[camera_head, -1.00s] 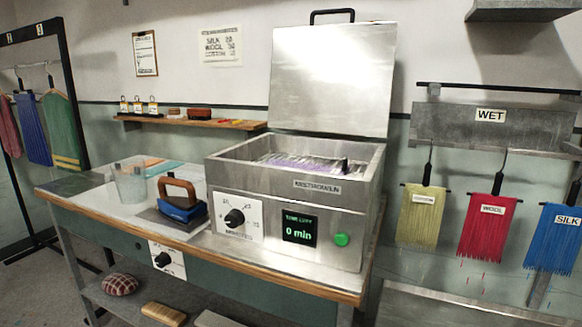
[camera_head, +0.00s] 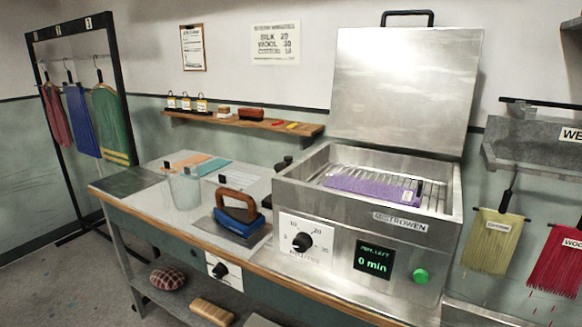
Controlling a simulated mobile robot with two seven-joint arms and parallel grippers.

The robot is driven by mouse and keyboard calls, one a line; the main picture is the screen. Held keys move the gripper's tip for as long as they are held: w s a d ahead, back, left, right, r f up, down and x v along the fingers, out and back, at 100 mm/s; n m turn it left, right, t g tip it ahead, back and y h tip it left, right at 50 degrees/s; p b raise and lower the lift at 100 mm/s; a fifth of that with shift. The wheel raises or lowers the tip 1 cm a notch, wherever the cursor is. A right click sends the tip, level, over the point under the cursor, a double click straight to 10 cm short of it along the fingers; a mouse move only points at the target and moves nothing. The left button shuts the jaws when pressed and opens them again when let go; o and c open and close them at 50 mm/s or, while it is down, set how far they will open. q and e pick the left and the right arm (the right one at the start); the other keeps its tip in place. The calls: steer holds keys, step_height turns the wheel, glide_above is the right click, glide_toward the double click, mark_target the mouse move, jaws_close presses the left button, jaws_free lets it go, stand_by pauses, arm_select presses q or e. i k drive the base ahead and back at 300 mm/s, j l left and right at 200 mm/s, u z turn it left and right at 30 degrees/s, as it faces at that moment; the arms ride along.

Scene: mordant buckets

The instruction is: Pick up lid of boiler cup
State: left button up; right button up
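No boiler cup with a separate lid can be made out for certain. A grey, see-through cup (camera_head: 184,190) stands on the left part of the table with a thin piece rising above its rim; I cannot tell whether it has a lid. The metal steam box (camera_head: 372,237) stands on the right, and its large lid (camera_head: 405,85) is raised upright at the back, with a black handle (camera_head: 407,18) on top. A purple cloth (camera_head: 372,189) lies on the rack inside the box. Neither of my grippers is in view.
A blue iron with a wooden handle (camera_head: 238,211) rests on a plate between cup and box. A small dark object (camera_head: 284,163) shows behind the box's left side. A wall shelf (camera_head: 245,123) holds small items. Hanging cloths flank the table. Floor at lower left is clear.

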mark_target(278, 167)
steer(key=i+j, duration=0.2)
steer(key=i+j+z, duration=0.25)
steer(key=i+j, duration=0.2)
steer(key=i+j+z, duration=0.3)
steer(key=i+j, duration=0.15)
